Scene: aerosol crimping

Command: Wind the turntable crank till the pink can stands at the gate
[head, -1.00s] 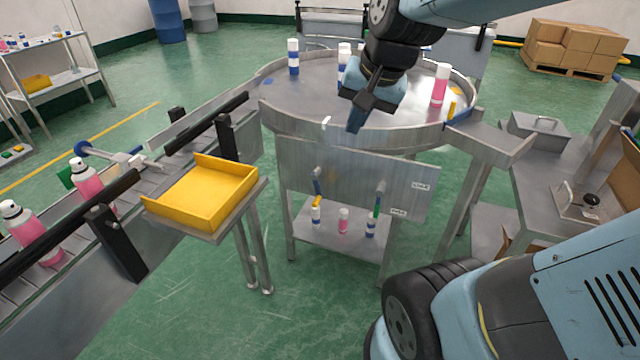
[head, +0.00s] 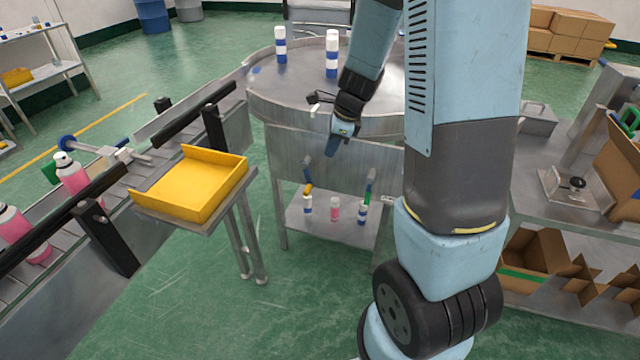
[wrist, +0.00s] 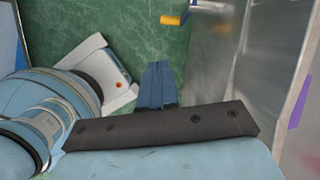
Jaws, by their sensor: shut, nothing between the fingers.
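The round steel turntable (head: 290,95) stands at the back centre. Two white-and-blue cans (head: 280,45) (head: 332,52) show on it; the pink can is hidden behind my arm. Two cranks hang on the front panel (head: 290,150): one with a yellow handle (head: 308,188), one with a green handle (head: 368,190). My gripper (head: 331,150) is shut and empty, in front of the panel, above and between the cranks, apart from both. In the wrist view its blue fingers (wrist: 158,72) are together, with a yellow handle (wrist: 172,20) beyond them. The gate is not visible.
A yellow tray (head: 190,185) on a stand is left of the turntable. A conveyor with pink cans (head: 72,175) runs along the left. Small cans (head: 335,208) stand on the shelf under the panel. A steel bench (head: 545,215) with cardboard boxes is at right.

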